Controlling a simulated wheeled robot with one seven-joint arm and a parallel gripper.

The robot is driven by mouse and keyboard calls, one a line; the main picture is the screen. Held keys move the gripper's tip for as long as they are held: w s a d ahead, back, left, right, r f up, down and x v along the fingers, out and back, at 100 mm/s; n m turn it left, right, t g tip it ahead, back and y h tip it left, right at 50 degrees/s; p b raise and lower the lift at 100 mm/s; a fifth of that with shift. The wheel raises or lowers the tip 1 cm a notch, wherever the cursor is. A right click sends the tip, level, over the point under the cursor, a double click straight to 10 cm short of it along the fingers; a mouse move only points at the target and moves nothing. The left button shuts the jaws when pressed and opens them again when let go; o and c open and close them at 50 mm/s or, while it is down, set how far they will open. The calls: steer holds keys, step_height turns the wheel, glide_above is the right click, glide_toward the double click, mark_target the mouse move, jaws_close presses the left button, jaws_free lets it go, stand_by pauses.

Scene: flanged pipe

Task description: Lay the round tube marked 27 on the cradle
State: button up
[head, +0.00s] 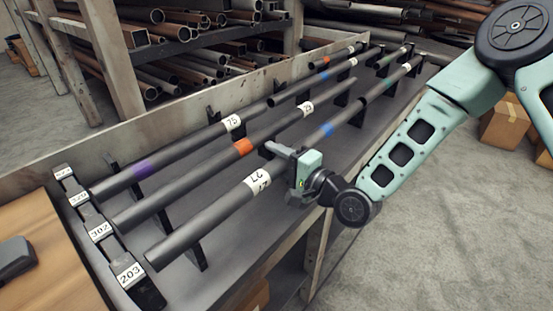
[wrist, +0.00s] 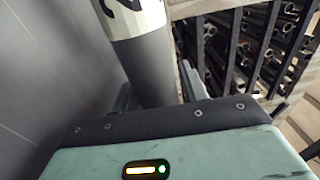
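The dark round tube with a white label (head: 205,222) lies nearest the bench's front edge, left of my gripper. Its label looks like 27, partly upside down and hard to read. A black stand (head: 196,255) stands under the tube. Which stand is the task's cradle I cannot tell.
A tube marked 75 (head: 180,150) and another with an orange band (head: 190,175) lie parallel behind. More banded tubes lie at the far right. Pipe racks (head: 180,35) stand behind the bench.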

steer(key=shift+o, duration=1)
steer(key=shift+f, duration=0.1)
steer(key=p+v, duration=0.5)
steer(key=v, duration=1.2)
steer(key=shift+d+p, duration=0.2)
steer(key=shift+p, duration=0.1)
steer(key=shift+s, duration=0.1)
